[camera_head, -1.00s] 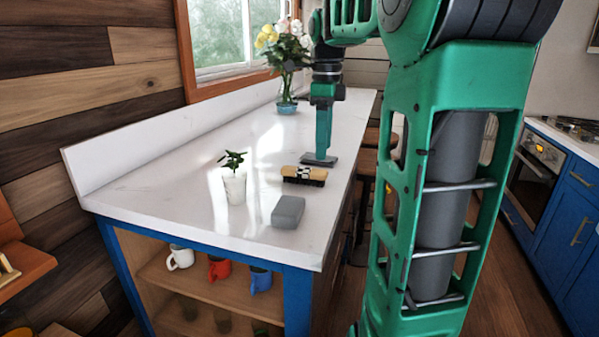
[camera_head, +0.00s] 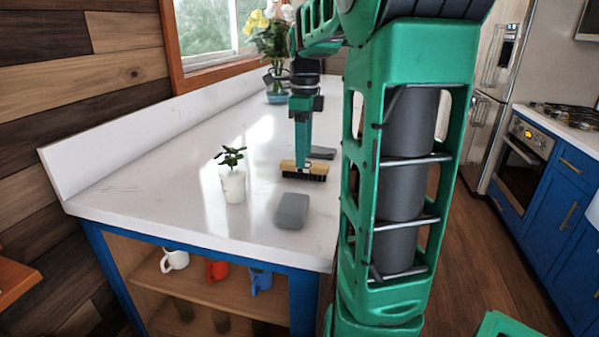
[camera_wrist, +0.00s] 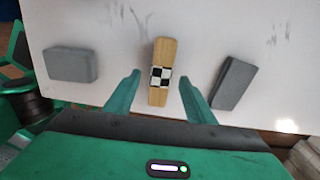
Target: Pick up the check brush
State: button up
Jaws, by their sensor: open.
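The check brush (camera_head: 304,171) has a tan wooden back and dark bristles and rests bristles-down on the white counter. In the wrist view the brush (camera_wrist: 163,54) shows a black-and-white checked band across its middle. My gripper (camera_head: 302,162) is over the brush in the head view and partly covers it. In the wrist view my gripper (camera_wrist: 155,92) is open, with one green finger on each side of the brush's near part. Neither finger appears to touch it, and the exact height above the counter is hard to tell.
A grey block (camera_head: 292,211) lies nearer on the counter (camera_head: 150,201), and a flat dark grey piece (camera_head: 322,153) lies just beyond the brush. A potted plant (camera_head: 232,178) stands to the left. A flower vase (camera_head: 277,92) stands farther back.

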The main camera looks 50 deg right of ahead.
jog(key=shift+d+f, duration=0.15)
jog(key=shift+f, duration=2.15)
jog(key=c, duration=1.2)
jog(key=shift+r, duration=0.15)
jog(key=shift+r, duration=0.6)
notch_tip(320, 180, up, 3)
jog(key=shift+f, duration=0.1)
jog(key=s+a+r, duration=0.1)
jog(key=a+r, duration=0.1)
jog(key=a, duration=0.1)
jog(key=s+a+r, duration=0.2)
jog(key=a, duration=0.2)
jog(key=s+a+r, duration=0.1)
jog(key=a+r, duration=0.1)
jog(key=a, duration=0.1)
jog(key=shift+s+a+r, duration=0.3)
jog(key=shift+a+r, duration=0.05)
